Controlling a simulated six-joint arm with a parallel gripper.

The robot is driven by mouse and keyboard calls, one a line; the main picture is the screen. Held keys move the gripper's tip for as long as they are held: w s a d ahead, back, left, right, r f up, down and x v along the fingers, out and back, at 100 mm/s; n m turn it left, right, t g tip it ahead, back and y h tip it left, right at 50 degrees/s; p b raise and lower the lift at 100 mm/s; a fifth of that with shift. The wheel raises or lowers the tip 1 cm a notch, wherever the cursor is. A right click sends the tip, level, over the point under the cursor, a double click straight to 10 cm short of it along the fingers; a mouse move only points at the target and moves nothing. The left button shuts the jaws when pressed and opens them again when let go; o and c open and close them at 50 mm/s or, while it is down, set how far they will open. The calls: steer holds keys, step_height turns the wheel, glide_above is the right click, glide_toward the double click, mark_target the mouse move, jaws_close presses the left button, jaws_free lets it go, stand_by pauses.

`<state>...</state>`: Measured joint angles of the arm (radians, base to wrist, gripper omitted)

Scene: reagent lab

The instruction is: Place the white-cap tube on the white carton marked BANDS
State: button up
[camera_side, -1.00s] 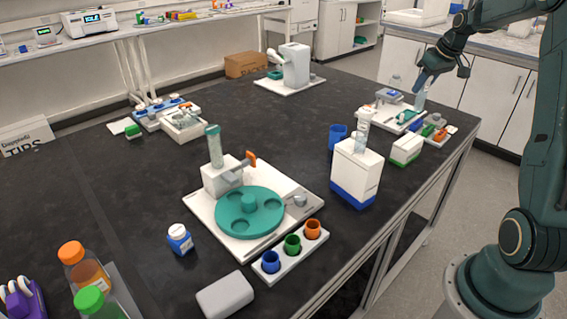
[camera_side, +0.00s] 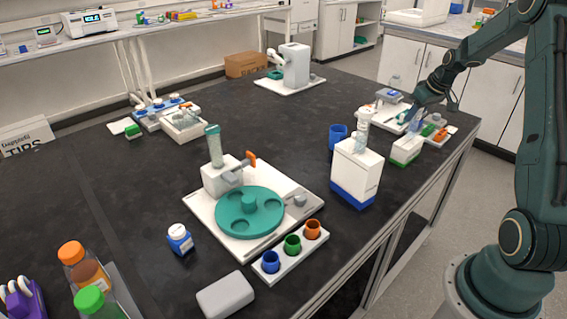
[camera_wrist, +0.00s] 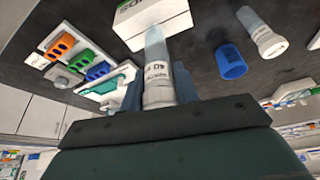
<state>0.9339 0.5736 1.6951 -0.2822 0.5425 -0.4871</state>
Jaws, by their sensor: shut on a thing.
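My gripper (camera_wrist: 158,88) is shut on a clear tube (camera_wrist: 155,48) with a white, lettered cap end (camera_wrist: 158,92) towards my palm. The tube's clear end points at a white carton (camera_wrist: 155,25) with green lettering, at the top of the wrist view; the lettering is cut off. In the side view my gripper (camera_side: 408,118) is low over the far right of the bench, just behind the white carton with a green lower band (camera_side: 405,150). The held tube is hard to make out there. I cannot tell whether it touches the carton.
Another tube (camera_wrist: 262,33) shows in the wrist view. A holder with orange, green and blue pieces (camera_wrist: 80,58) is nearby. The bench centre holds a teal turntable (camera_side: 250,212).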

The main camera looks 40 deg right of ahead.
steer(key=shift+f, duration=0.6)
steer(key=shift+f, duration=0.15)
steer(key=o, duration=0.9)
steer(key=v, duration=1.2)
